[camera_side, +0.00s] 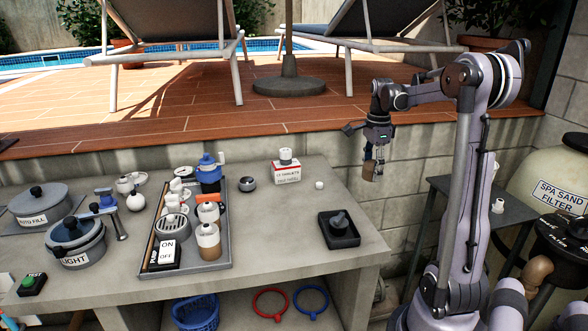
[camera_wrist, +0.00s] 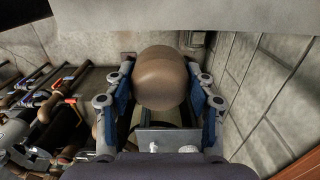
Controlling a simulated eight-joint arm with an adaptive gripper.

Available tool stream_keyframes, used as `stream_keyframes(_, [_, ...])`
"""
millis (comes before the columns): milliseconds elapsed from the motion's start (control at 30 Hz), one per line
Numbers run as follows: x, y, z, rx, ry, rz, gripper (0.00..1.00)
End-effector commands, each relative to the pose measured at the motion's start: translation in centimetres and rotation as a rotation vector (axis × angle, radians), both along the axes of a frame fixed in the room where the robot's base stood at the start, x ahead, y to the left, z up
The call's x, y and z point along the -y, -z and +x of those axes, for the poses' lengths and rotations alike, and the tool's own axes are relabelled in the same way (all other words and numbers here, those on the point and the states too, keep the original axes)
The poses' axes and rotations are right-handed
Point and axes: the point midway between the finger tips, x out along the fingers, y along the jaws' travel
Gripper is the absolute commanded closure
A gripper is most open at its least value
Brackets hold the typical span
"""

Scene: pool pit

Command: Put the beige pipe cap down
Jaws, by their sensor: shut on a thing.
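The beige pipe cap (camera_wrist: 160,78) is a rounded tan piece between the two fingers of my gripper (camera_wrist: 160,95) in the wrist view. My gripper is shut on it, with blue pads at either side. In the side view my gripper (camera_side: 374,160) hangs in the air beyond the right edge of the stone counter, in front of the block wall. A small tan patch of the cap (camera_side: 369,169) shows at its fingertips. The cap touches no surface that I can see.
The stone counter (camera_side: 290,235) holds a black tray (camera_side: 339,230), a red-and-white box (camera_side: 286,170), a grey organiser tray (camera_side: 215,255) and lidded pots. Its right part has bare room. A dark side table (camera_side: 515,212) stands right, behind my arm. Pipes with coloured valves (camera_wrist: 62,88) lie left in the wrist view.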

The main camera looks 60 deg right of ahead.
Motion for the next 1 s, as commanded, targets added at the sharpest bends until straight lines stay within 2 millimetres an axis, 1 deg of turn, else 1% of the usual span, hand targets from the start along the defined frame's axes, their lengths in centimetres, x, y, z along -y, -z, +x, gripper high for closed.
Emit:
stream_keyframes(33, [-0.7, -0.1, 1.1, 0.001, -0.022, 0.001, 0.76])
stream_keyframes(200, [-4.0, -0.2, 5.5, 0.001, -0.099, -0.001, 0.76])
stream_keyframes(300, [-5.9, -0.3, 7.6, 0.001, -0.137, -0.002, 0.76])
stream_keyframes(400, [-7.4, -0.3, 9.2, 0.001, -0.165, -0.002, 0.76])
stream_keyframes(567, [-8.9, -0.1, 10.6, 0.001, -0.186, -0.002, 0.76])
stream_keyframes(667, [-9.7, 0.7, 11.8, 0.001, -0.19, -0.002, 0.76])
stream_keyframes(1000, [-13.6, 4.7, 17.2, 0.001, -0.19, -0.002, 0.76])
